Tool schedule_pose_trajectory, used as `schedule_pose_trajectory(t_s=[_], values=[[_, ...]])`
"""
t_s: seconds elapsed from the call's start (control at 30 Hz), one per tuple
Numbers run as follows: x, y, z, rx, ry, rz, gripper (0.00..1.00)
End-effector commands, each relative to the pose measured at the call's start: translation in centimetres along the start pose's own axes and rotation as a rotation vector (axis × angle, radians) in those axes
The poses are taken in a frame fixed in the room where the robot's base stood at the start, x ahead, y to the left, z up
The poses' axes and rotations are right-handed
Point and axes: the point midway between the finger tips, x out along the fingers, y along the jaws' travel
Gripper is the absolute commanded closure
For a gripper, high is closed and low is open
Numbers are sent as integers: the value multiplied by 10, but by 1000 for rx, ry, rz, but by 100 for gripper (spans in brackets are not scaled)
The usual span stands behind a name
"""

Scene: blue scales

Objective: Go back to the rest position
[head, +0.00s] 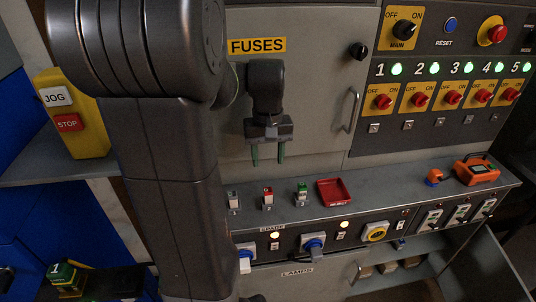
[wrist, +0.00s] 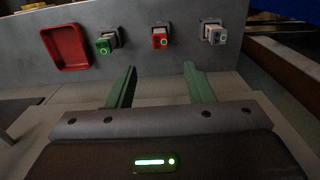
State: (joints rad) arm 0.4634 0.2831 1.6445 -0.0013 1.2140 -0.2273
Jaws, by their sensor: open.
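My gripper (head: 268,154) hangs in front of the closed grey fuses door, above the ledge with the small fuses. Its two green fingers are apart with nothing between them. It also shows in the wrist view (wrist: 159,78), with the fingers pointing towards the ledge. A grey fuse (head: 233,200), a red fuse (head: 267,196) and a green fuse (head: 301,192) stand in a row on the ledge, below the gripper and apart from it.
A red tray (head: 335,191) lies right of the fuses. An orange device (head: 477,170) sits farther right on the ledge (head: 400,188). The fuses door (head: 310,75) has a handle and a black knob. A yellow jog/stop box (head: 72,115) stands at left. Five green lamps are lit upper right.

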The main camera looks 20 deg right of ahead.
Motion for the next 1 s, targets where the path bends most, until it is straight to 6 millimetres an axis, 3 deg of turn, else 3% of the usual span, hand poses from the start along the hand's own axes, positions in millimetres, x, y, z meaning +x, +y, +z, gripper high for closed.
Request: schedule_pose_trajectory(t_s=[0.7, 0.87, 1.0], values=[[1, 0, 0, 0, -1, 0, 52], [15, 0, 0, 0, -2, -1, 52], [40, 0, 1, 0, -4, -1, 52]])
